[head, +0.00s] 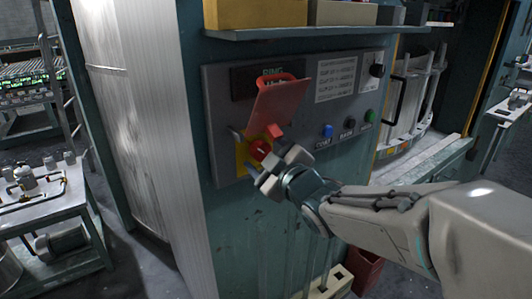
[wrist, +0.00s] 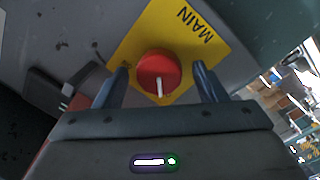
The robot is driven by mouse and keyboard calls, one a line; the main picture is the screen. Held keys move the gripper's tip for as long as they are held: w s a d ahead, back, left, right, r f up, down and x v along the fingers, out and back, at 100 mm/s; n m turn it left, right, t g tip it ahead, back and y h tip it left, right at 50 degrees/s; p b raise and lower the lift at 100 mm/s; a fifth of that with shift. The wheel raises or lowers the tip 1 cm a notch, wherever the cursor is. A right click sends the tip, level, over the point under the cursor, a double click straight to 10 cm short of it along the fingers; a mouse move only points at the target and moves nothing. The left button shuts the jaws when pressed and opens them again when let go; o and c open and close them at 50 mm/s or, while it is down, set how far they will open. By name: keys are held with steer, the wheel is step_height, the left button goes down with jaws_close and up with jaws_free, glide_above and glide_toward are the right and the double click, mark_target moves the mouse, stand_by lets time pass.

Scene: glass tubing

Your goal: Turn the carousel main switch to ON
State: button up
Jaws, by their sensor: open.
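The main switch is a round red knob (wrist: 158,73) with a white pointer line, set on a yellow plate (wrist: 203,42) marked MAIN. In the head view the red knob (head: 260,149) sits low on the left of the grey control panel (head: 221,100). My gripper (wrist: 160,84) is open, with one finger on each side of the knob in the wrist view. I cannot tell whether the fingers touch it. In the head view my gripper (head: 257,160) is at the plate and partly covers it. A red hinged cover (head: 277,105) stands raised above the knob.
Blue (head: 328,131), black (head: 350,123) and green (head: 370,116) buttons are right of the switch. A shelf (head: 300,33) with boxes juts out above the panel. A metal cart (head: 45,212) stands at the left. A red bin (head: 366,270) is on the floor below my arm.

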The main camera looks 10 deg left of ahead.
steer(key=shift+c, duration=0.4)
steer(key=c, duration=0.9)
steer(key=shift+m, duration=0.4)
steer(key=m, duration=0.3)
steer(key=shift+r+m+p, duration=0.15)
steer(key=shift+m+p, duration=0.15)
steer(key=shift+p, duration=0.1)
steer(key=m+p, duration=0.2)
steer(key=m, duration=0.2)
steer(key=shift+d+r+g, duration=0.1)
steer(key=shift+g, duration=0.3)
steer(key=m+p, duration=0.3)
steer(key=m, duration=0.2)
steer(key=shift+w+g+p, duration=0.15)
steer(key=shift+g+p, duration=0.15)
steer(key=shift+p, duration=0.1)
steer(key=shift+d+m+p, duration=0.1)
steer(key=shift+m+p, duration=0.95)
steer(key=shift+m, duration=0.75)
